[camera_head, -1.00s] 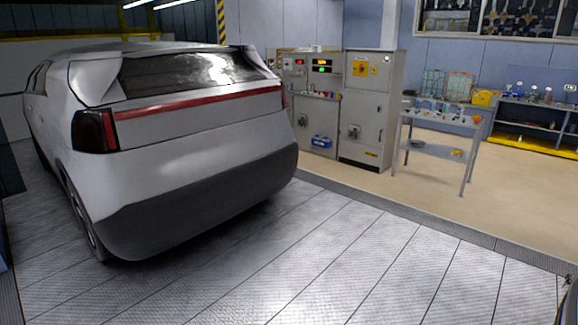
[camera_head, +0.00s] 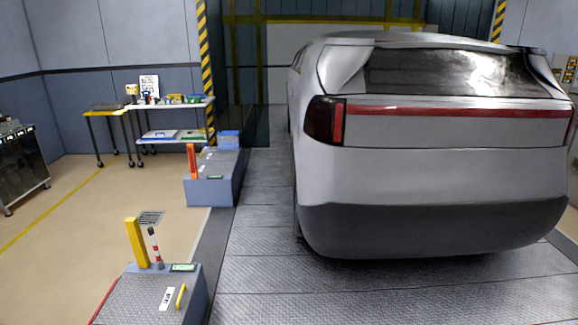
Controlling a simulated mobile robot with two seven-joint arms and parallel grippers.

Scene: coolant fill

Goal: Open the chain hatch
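A low grey-blue box (camera_head: 199,300) stands at the lower left, cut off by the bottom edge. Its top is a tread-plate lid (camera_head: 135,297) with a yellow handle (camera_head: 181,297) and a white label near its right side. The lid looks shut and flat. I cannot tell for sure whether this lid is the chain hatch. Neither of my grippers is in view.
A silver car (camera_head: 430,170) stands on the metal plate floor (camera_head: 265,285) at right. A second low box (camera_head: 212,190) with an orange post (camera_head: 192,162) is farther back. A tool cart (camera_head: 20,165) and tables (camera_head: 175,104) stand at left. The beige floor (camera_head: 90,215) between is clear.

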